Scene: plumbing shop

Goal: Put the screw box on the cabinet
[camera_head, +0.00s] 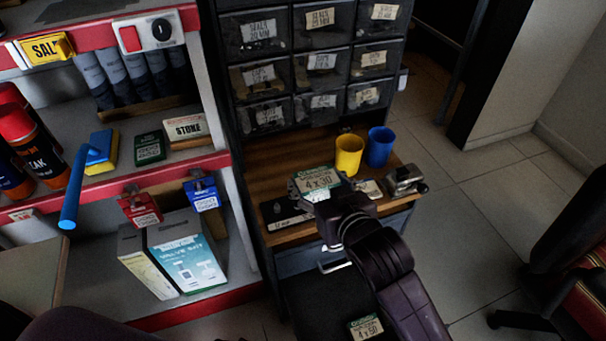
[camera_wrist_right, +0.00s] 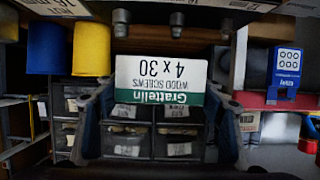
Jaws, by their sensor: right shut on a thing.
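The screw box (camera_head: 316,181), green and white with a "4 x 30" label, is in my right gripper (camera_head: 338,203). In the head view it appears over the wooden top of the cabinet (camera_head: 262,182), in front of the small drawers. I cannot tell whether it touches the top. In the right wrist view the box (camera_wrist_right: 160,80) shows upside down, its "Grattelin wood screws" label facing the camera, between the two dark fingers. My right gripper is shut on it. My left gripper is not in view.
A yellow cup (camera_head: 349,154) and a blue cup (camera_head: 380,146) stand at the back right of the top. A metal fitting (camera_head: 405,180) lies at its right edge, a dark tray (camera_head: 284,211) at front left. Another screw box, "4 x 50" (camera_head: 365,327), lies lower down.

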